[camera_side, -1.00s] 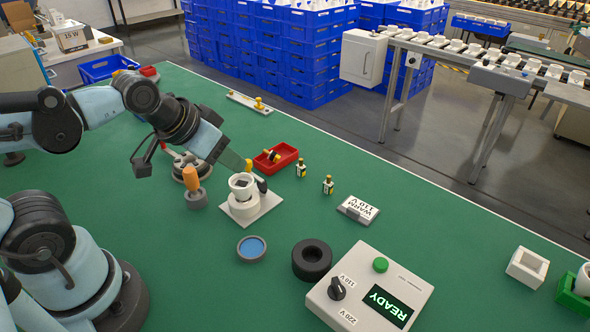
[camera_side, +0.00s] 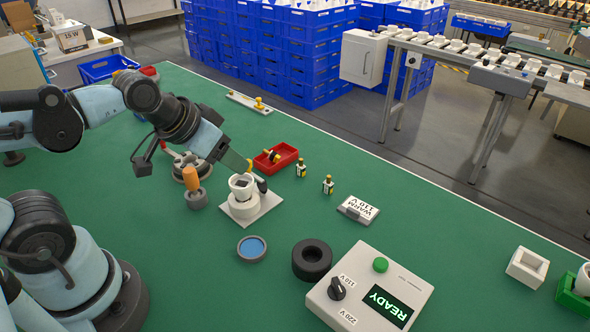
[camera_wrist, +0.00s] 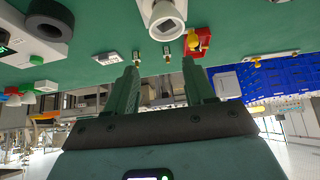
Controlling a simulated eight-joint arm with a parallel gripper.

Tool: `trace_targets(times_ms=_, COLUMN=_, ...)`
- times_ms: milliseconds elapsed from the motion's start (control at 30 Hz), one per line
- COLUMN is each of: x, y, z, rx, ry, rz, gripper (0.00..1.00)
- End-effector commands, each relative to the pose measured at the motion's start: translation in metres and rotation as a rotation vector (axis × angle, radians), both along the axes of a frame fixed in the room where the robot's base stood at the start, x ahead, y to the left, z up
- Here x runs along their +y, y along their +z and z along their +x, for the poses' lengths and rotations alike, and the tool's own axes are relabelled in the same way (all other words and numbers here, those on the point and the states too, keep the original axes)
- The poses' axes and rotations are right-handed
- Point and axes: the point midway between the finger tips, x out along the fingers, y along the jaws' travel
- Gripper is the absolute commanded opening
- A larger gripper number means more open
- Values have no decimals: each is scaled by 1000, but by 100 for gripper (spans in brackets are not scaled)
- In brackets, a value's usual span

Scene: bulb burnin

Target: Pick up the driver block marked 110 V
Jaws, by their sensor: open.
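Two small driver blocks with dark bodies, pale labels and yellow tops stand upright on the green table: one nearer the red tray (camera_side: 301,169), one to its right (camera_side: 328,186). Their markings are too small to read, so I cannot tell which is 110 V. They also show in the wrist view, left (camera_wrist: 137,58) and right (camera_wrist: 167,47). A card (camera_side: 359,208) reads "WARM 110 V". My gripper (camera_side: 249,171) is open and appears empty, near the white cup and left of both blocks. Its green fingers (camera_wrist: 160,68) spread apart in the wrist view.
The white cup (camera_side: 241,196) stands on a white plate close to my gripper. The red tray (camera_side: 264,164) holds a yellow-and-dark piece. An orange-handled tool (camera_side: 194,180), black ring (camera_side: 312,275) and READY tester (camera_side: 350,297) stand nearby.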

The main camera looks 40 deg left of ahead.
Motion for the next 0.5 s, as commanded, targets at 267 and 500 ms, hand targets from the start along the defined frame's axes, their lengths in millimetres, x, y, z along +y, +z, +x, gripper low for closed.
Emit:
trace_targets(times_ms=267, x=1, y=22, z=34, rx=94, ry=-59, rz=34, gripper=54)
trace_targets(times_ms=500, x=3, y=32, z=83, rx=221, ry=-150, rz=68, gripper=54)
